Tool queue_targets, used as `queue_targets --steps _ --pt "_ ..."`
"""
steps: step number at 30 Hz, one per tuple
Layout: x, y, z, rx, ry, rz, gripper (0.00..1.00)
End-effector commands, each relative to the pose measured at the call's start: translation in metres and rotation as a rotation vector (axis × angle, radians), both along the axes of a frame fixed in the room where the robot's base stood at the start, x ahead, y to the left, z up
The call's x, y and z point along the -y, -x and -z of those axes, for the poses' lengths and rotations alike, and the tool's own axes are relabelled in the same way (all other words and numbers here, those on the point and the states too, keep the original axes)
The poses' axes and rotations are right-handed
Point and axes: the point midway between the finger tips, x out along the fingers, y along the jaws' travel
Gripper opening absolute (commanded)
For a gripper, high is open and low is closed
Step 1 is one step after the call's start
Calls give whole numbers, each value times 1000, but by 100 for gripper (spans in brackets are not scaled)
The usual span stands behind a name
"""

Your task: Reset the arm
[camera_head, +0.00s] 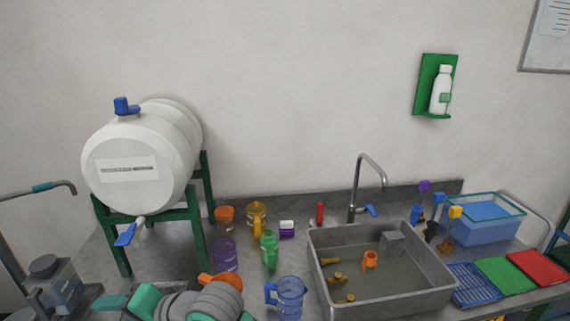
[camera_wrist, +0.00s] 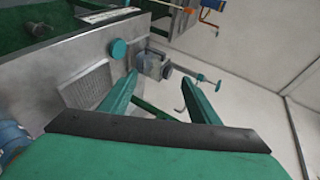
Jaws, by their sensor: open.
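My gripper (camera_wrist: 160,78) shows in the wrist view with its two teal fingers spread wide apart. It is open and nothing is held between the fingers. Beyond the fingertips is a grey device (camera_wrist: 150,64) with a teal round knob (camera_wrist: 119,48); it appears apart from the fingers. In the head view, teal and grey rounded parts of my arm show at the bottom left of centre, over the front of the counter. The fingertips cannot be clearly made out there.
A white barrel (camera_head: 135,185) stands on a green frame (camera_head: 195,225). Colored cups, a clear blue jug (camera_head: 290,297) and a green bottle (camera_head: 269,250) stand near my arm. A sink (camera_head: 430,290) with a tap (camera_head: 354,190) is right of centre, with a blue bin (camera_head: 485,220) beyond.

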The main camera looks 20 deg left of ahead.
Motion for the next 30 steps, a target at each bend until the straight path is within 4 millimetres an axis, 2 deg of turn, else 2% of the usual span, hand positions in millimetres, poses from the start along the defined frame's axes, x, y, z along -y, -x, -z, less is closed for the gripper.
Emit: queue_targets --steps 4,8,14,19,23,30 --pt "-3 -19 -15 -10 -179 88 56" --pt "2 -41 -23 1 -313 185 56" --pt "24 -78 -21 35 -467 371 56" --pt "56 -107 -3 84 -543 554 56" --pt "86 -124 19 134 -562 700 56" --pt "154 -139 75 255 -507 963 56"
